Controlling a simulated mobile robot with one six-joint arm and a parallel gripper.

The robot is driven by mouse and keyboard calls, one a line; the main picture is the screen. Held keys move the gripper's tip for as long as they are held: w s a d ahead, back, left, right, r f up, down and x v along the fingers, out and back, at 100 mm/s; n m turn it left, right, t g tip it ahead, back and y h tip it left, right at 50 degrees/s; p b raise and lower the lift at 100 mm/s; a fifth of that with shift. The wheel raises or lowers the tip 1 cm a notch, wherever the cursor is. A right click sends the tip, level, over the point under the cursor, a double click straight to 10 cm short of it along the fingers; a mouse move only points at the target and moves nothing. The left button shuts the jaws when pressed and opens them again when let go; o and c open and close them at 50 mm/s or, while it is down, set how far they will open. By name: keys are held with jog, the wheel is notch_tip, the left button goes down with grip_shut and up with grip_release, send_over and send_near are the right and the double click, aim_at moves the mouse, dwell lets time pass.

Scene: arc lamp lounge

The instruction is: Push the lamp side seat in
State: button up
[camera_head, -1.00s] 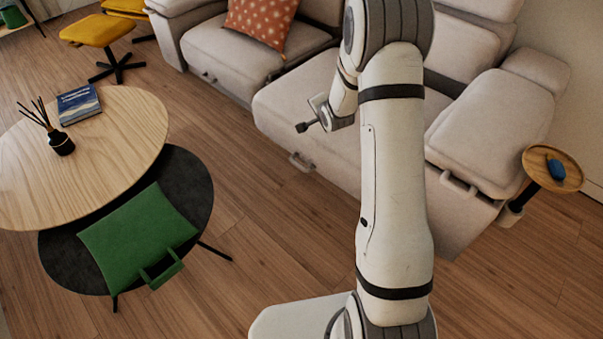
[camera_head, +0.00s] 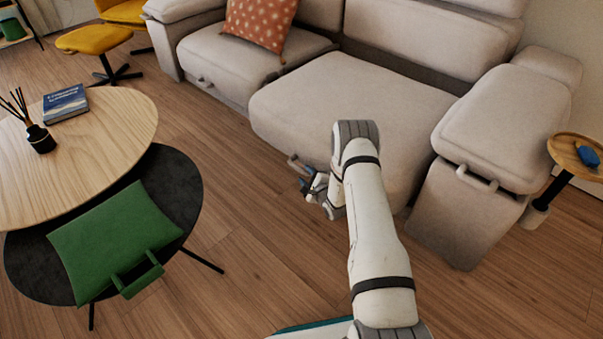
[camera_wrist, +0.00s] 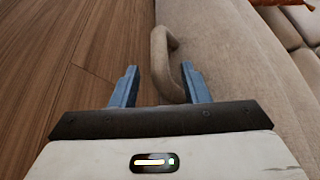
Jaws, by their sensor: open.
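The sofa seat with the low front handle (camera_head: 298,162) is a beige cushion block (camera_head: 335,110) that stands further out than the seat to its left (camera_head: 225,55). My gripper (camera_head: 307,183) is low at this seat's front, close to the handle. In the wrist view my gripper (camera_wrist: 158,86) is open, with its two blue fingers apart. The looped handle (camera_wrist: 163,50) reaches down between the fingers, nearer the right one. I cannot tell whether they touch. The seat's fabric front (camera_wrist: 225,60) fills the right of that view. No lamp is in view.
A round wooden table (camera_head: 95,135), a dark lower disc (camera_head: 185,195) and a green cushion (camera_head: 115,235) stand at left. A raised footrest or armrest (camera_head: 500,130) with its own handle and a small side table (camera_head: 565,150) are at right. Bare floor (camera_head: 235,215) lies between.

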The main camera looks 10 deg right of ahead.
aim_at(300, 170)
jog(key=b+x, duration=0.1)
jog(key=x, duration=0.3)
jog(key=shift+f, duration=0.2)
jog(key=shift+w+a+b, duration=0.2)
jog(key=shift+w+b, duration=0.2)
jog(key=shift+w, duration=0.2)
grip_shut()
